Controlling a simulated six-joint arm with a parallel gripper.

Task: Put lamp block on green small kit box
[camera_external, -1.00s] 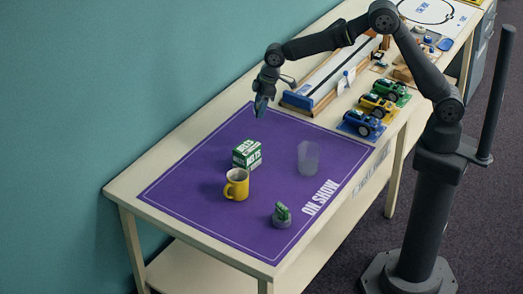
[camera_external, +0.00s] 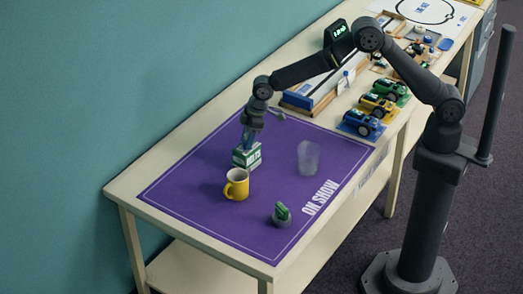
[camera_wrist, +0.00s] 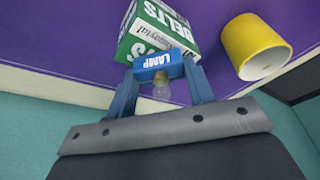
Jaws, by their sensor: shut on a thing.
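The lamp block (camera_wrist: 158,67) is blue with a white LAMP label, and a small clear bulb (camera_wrist: 162,87) shows on it. My gripper (camera_wrist: 161,76) is shut on the block, one blue finger on each side. In the external view my gripper (camera_external: 249,140) points down over the green small kit box (camera_external: 246,158). The box is green and white and stands on the purple mat (camera_external: 205,198). It also shows in the wrist view (camera_wrist: 150,35), right beyond the block. I cannot tell whether the block touches the box top.
A yellow mug (camera_external: 237,186) stands close in front of the box. A clear tumbler (camera_external: 308,158) is to the right. A small green item on a grey base (camera_external: 281,213) is near the front. Toy cars (camera_external: 374,106) and a track board (camera_external: 322,82) are at the back right.

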